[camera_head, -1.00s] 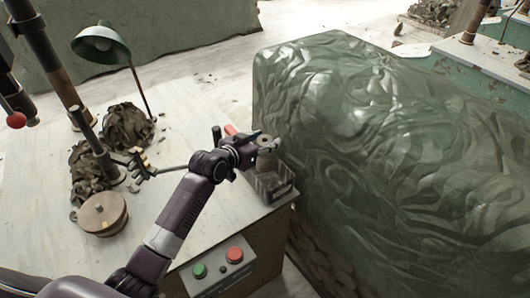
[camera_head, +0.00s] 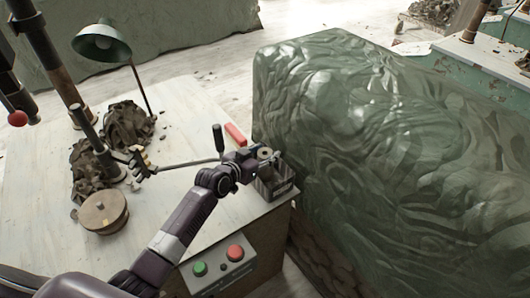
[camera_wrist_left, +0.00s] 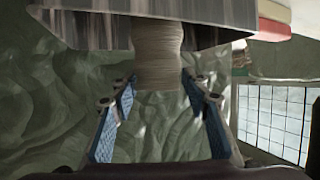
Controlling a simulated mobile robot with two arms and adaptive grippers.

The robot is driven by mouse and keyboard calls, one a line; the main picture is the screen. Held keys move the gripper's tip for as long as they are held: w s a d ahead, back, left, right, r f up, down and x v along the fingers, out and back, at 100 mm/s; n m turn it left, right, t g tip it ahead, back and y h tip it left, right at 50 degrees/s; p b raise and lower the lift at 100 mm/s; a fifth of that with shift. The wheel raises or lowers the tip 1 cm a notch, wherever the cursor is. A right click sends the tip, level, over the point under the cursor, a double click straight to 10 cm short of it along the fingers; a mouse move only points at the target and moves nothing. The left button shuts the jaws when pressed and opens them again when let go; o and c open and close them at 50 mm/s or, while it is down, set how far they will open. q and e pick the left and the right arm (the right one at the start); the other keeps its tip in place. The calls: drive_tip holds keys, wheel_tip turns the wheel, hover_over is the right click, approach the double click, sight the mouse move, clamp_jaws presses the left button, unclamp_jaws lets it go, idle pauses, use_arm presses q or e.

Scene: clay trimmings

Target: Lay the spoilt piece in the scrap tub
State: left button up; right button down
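The spoilt piece looks like a small grey-brown cylinder (camera_head: 265,153) with a round mark in its end. Whether the piece touches the box is hidden. My right gripper is not in view.
A red block (camera_head: 235,134) and a black-handled tool (camera_head: 218,138) stand just behind the box. A large green wrapped mass (camera_head: 380,150) rises close on the right. Clay heaps (camera_head: 128,125), a lamp (camera_head: 101,45) and a round wooden disc (camera_head: 103,212) are at left.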

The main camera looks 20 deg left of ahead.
use_arm(q)
drive_tip(key=o, duration=0.4)
drive_tip(key=shift+c, duration=0.2)
drive_tip(key=shift+r, duration=0.2)
drive_tip(key=b+v, duration=0.1)
drive_tip(key=v, duration=1.1)
